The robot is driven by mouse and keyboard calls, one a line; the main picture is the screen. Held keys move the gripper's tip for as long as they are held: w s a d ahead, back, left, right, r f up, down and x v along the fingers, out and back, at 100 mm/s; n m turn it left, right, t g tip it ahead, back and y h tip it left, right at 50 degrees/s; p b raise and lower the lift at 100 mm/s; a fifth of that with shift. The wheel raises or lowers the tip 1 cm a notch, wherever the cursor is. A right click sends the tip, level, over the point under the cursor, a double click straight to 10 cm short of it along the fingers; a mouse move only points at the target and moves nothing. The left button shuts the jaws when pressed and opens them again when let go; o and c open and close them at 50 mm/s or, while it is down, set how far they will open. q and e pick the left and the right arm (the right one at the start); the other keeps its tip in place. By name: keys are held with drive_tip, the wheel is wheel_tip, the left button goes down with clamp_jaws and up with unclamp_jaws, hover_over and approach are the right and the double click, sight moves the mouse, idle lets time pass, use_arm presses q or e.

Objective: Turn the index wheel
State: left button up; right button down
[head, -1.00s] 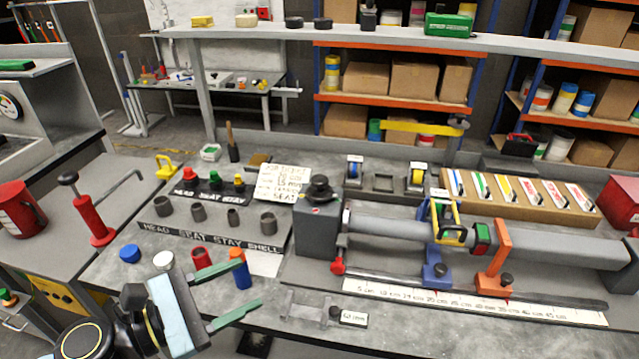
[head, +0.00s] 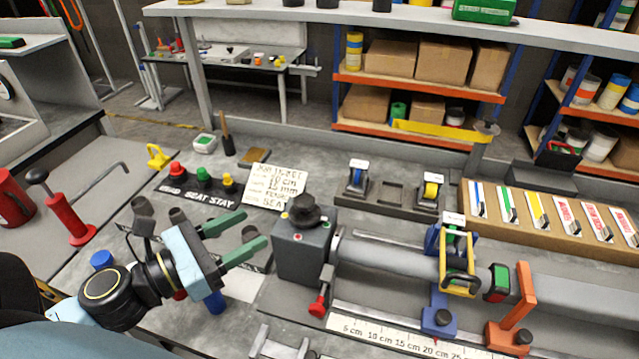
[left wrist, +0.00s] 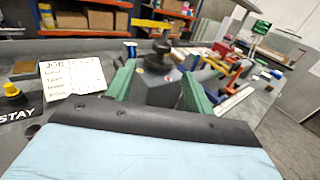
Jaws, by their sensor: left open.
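The likely index wheel is a black round knob (head: 306,211) on top of a grey box (head: 305,250) at the left end of a long grey tube (head: 390,262). My left gripper (head: 254,230) has green fingers, parted and empty. They point at the box from its left, a short way off and about level with its top. In the left wrist view the knob (left wrist: 161,46) stands ahead, between the two fingers and beyond them. No contact shows. A red-handled lever (head: 319,304) hangs at the box's front right. My right gripper is not in view.
A handwritten job card (head: 275,186) lies behind the box. Red, green and yellow buttons stand on a labelled strip (head: 197,190). A blue clamp (head: 440,318) and an orange clamp (head: 514,325) stand along the tube. A ruler (head: 400,335) lies in front.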

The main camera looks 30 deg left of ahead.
sight(295, 205)
use_arm(q)
drive_tip(key=p+x, duration=0.2)
drive_tip(key=x, duration=0.8)
drive_tip(key=shift+w+d+r, duration=0.1)
drive_tip(key=shift+d+r, duration=0.1)
drive_tip(key=shift+w+d+p, duration=0.25)
drive_tip(key=shift+w+p, duration=0.1)
drive_tip(key=shift+w, duration=0.2)
drive_tip(key=shift+w+d+f, duration=0.1)
drive_tip(key=shift+w+d, duration=0.05)
drive_tip(key=shift+w, duration=0.15)
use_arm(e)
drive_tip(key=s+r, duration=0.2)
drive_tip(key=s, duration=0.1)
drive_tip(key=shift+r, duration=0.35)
use_arm(q)
drive_tip(key=c, duration=0.9)
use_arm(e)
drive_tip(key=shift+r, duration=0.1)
